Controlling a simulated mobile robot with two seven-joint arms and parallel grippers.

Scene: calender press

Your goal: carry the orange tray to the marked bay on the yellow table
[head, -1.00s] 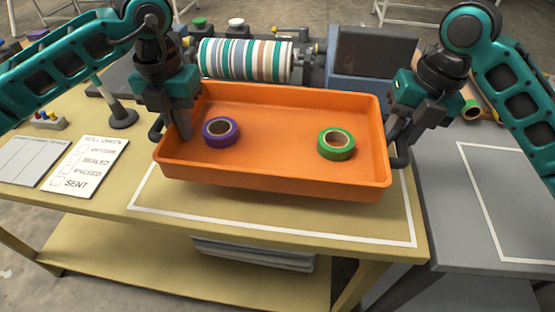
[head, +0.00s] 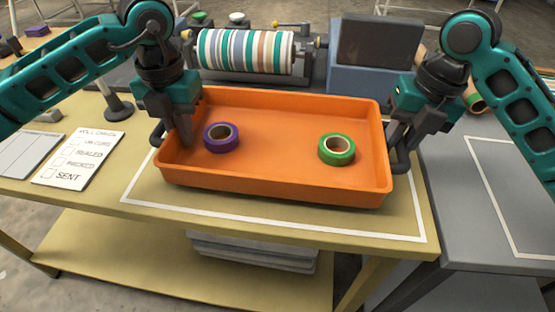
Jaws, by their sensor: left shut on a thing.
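The orange tray (head: 275,187) is level over the white-outlined bay (head: 285,229) on the yellow table (head: 80,205). Its front wall is inside the front line; whether its base touches the table is hard to tell. A purple tape roll (head: 222,137) lies in its left part and a green tape roll (head: 337,149) in its right part. My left gripper (head: 186,143) is shut on the tray's left end, near the dark handle. My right gripper (head: 399,145) is at the right end with its fingers at the other handle, and looks shut on it.
A press with a striped roller (head: 245,52) stands behind the tray. A checklist card (head: 78,158) and a dark post (head: 118,105) are to the left. A grey table (head: 475,200) with its own white outline adjoins on the right.

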